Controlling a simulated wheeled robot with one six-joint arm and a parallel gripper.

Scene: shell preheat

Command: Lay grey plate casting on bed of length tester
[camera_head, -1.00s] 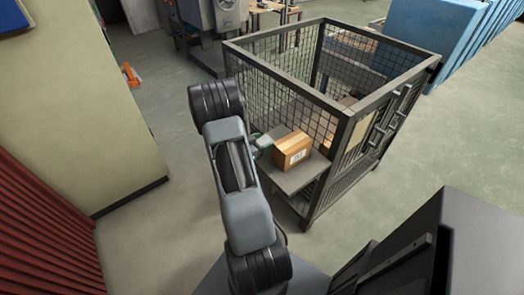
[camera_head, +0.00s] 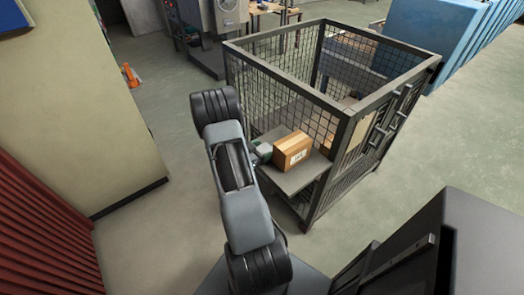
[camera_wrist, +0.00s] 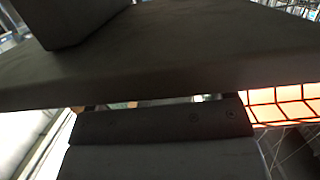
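I cannot make out the grey plate casting or the length tester for certain in either view. In the head view my arm reaches forward, and a small grey-green part (camera_head: 263,151), probably at my wrist, shows beside a cardboard box on a grey shelf. The gripper's fingers are hidden there. In the wrist view a dark strip with screws (camera_wrist: 165,121), possibly part of my gripper, lies below the edge of a dark slab (camera_wrist: 190,62). I cannot tell whether the fingers are open or hold anything.
A mesh cage (camera_head: 345,125) stands ahead, with the grey shelf (camera_head: 300,179) at its near side carrying the cardboard box (camera_head: 292,151). A beige wall (camera_head: 75,110) is at the left. A grey machine (camera_head: 205,25) stands behind.

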